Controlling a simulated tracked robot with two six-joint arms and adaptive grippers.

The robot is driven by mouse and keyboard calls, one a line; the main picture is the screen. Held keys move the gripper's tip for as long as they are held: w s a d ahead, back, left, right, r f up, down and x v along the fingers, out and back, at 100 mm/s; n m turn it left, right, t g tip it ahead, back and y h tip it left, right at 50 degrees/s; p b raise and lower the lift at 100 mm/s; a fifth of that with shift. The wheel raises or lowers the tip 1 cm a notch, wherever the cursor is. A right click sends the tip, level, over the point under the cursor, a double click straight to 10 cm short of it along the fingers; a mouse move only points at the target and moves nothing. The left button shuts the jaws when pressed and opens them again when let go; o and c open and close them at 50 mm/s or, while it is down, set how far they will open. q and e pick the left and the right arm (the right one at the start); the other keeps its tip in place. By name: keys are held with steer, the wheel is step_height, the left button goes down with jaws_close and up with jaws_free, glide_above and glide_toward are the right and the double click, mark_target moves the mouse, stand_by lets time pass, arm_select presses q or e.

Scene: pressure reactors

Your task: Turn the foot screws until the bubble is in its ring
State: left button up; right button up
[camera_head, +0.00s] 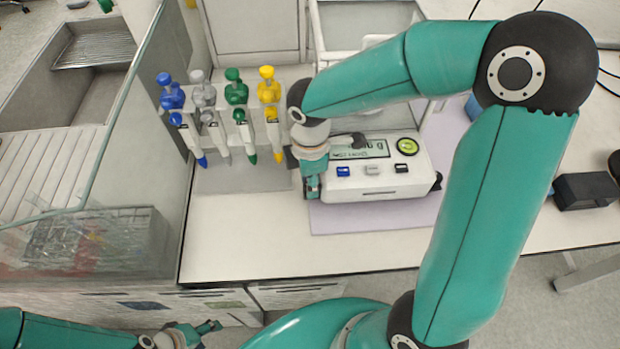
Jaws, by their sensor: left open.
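A white balance (380,183) with a display (372,150) and a row of small buttons stands on the bench. Its round green level (407,146) is at the back right of its top. The bubble is too small to place against its ring. A dark foot screw (437,182) shows at the right front corner. My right gripper (313,188) points down at the left front corner, close against the housing, and hides the foot there. I cannot tell whether it is shut on that foot. My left gripper (212,328) is open and empty, low in front of the bench.
A rack with blue, grey, green and yellow pipettes (268,100) stands left of the balance. A lilac mat (370,217) lies under the balance. A black box (586,190) is at right. The bench front left is clear. A glass panel borders the sink (90,65).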

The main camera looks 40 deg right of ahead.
steer(key=shift+o, duration=0.6)
steer(key=shift+r, duration=0.15)
step_height(320, 180, up, 12)
